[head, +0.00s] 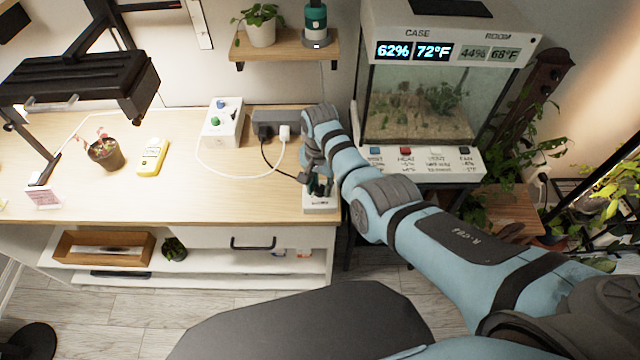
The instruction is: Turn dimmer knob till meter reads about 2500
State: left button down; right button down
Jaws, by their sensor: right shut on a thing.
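The yellow meter (152,157) lies on the table left of centre, near the potted seedling; its reading is too small to make out. A small white box (321,204), which looks like the dimmer, sits at the table's front right edge. My right gripper (317,181) points down over this box and is shut on the dark green knob on its top. The fingers and wrist hide most of the knob, so its setting cannot be told. My left gripper is not in view.
A white box (222,124) with blue and green knobs stands behind. A power strip (290,116) has black and white cords looping across the table. A lamp (75,80) overhangs a potted seedling (104,153) at left. A glass case (418,100) stands at right.

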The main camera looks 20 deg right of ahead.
jog(key=shift+n, duration=0.3)
jog(key=n+p, duration=0.1)
jog(key=n, duration=0.1)
jog(key=shift+r+n, duration=0.1)
jog(key=shift+n, duration=0.3)
jog(key=n+p, duration=0.1)
jog(key=n, duration=0.3)
jog(key=shift+n, duration=0.3)
jog(key=c, duration=1.3)
grip_release()
